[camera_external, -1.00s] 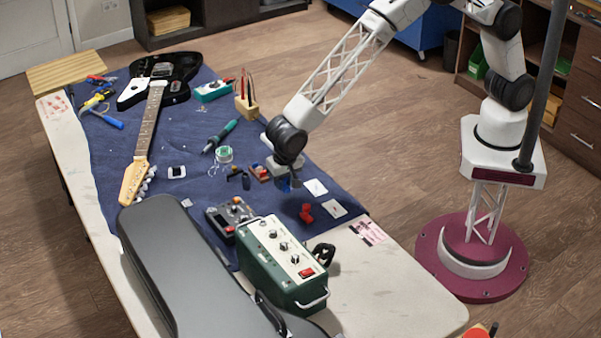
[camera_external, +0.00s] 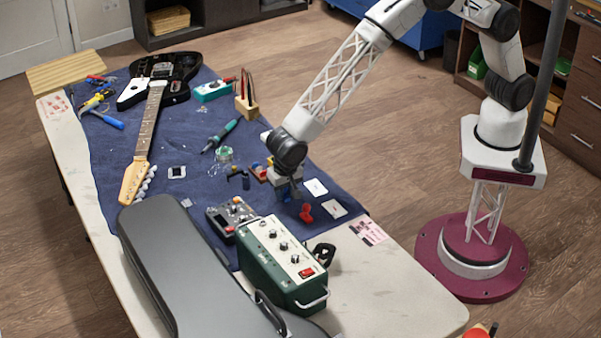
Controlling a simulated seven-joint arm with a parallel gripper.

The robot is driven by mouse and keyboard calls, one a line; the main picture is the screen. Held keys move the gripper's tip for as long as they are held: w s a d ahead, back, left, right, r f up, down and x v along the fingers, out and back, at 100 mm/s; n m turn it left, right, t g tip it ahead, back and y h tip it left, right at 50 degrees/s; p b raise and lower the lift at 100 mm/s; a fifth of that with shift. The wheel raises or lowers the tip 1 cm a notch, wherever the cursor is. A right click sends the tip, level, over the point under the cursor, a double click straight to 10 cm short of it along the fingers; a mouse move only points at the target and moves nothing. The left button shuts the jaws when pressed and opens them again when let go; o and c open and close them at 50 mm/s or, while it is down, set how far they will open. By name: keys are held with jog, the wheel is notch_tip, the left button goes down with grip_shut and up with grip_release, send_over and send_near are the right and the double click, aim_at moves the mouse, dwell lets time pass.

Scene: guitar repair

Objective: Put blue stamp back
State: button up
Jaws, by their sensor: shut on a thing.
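My gripper (camera_external: 289,194) points down low over the right part of the blue cloth and is shut on the blue stamp. The stamp is mostly hidden by the gripper in this view, so I cannot tell if it touches the cloth. A small holder (camera_external: 258,173) with red and yellow pieces sits just left of my gripper, partly covered by it. A red stamp (camera_external: 306,212) lies on the cloth just below and right of my gripper. Two white cards (camera_external: 316,187) (camera_external: 333,209) lie to the right.
A green amplifier box (camera_external: 284,262) and a dark pedal (camera_external: 231,215) stand in front of my gripper. A soldering iron (camera_external: 221,136), a solder spool (camera_external: 223,154) and a guitar (camera_external: 153,110) lie to the left. A black case (camera_external: 190,265) covers the near left.

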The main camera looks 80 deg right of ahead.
aim_at(286, 197)
jog(key=o, duration=0.8)
jog(key=shift+r, duration=0.1)
jog(key=r, duration=0.8)
jog(key=s+a+r, duration=0.1)
jog(key=r, duration=0.3)
dwell(0.5)
